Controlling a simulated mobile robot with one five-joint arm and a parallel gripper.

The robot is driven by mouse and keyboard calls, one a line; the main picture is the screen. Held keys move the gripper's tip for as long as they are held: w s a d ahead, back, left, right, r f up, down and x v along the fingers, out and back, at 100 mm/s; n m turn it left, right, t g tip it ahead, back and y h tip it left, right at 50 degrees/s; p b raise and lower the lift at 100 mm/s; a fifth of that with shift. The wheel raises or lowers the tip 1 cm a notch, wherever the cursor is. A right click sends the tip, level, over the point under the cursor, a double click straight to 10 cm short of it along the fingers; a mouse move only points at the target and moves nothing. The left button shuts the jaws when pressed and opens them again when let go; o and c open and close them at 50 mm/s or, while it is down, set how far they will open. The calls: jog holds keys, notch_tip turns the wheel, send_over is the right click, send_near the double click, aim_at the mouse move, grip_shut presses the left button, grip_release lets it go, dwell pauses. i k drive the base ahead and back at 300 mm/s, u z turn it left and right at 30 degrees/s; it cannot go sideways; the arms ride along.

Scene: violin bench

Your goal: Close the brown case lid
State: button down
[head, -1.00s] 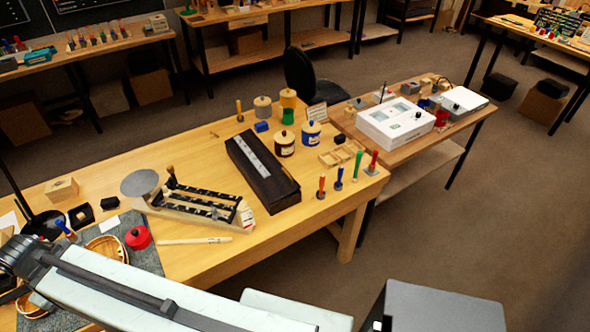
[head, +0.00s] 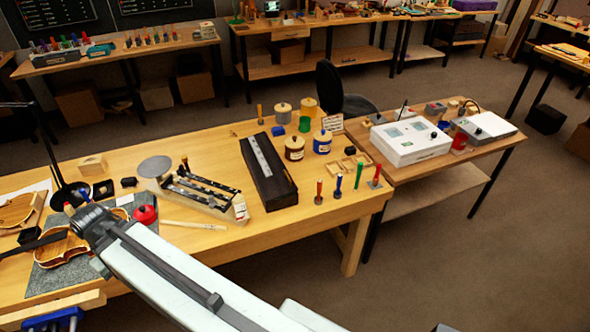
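A long dark brown case (head: 283,189) lies at an angle near the middle of the wooden bench. A pale ruler-like strip (head: 260,157) runs along its far left part. I cannot tell from here which part is the lid or how far it stands open. My arm reaches from the bottom right towards the left part of the bench, and its end (head: 88,222) is above the grey mat, well to the left of the case. The fingers are not clear, so I cannot tell whether they are open or shut.
A slatted fixture (head: 204,192) stands left of the case. Jars (head: 294,148) stand behind it and upright coloured-handled tools (head: 338,187) to its right. A red pot (head: 145,214) and violin bodies (head: 62,248) lie near my arm's end. Bare floor lies in front.

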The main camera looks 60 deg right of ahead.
aim_at(274, 179)
jog(key=z, duration=0.2)
jog(key=i, duration=1)
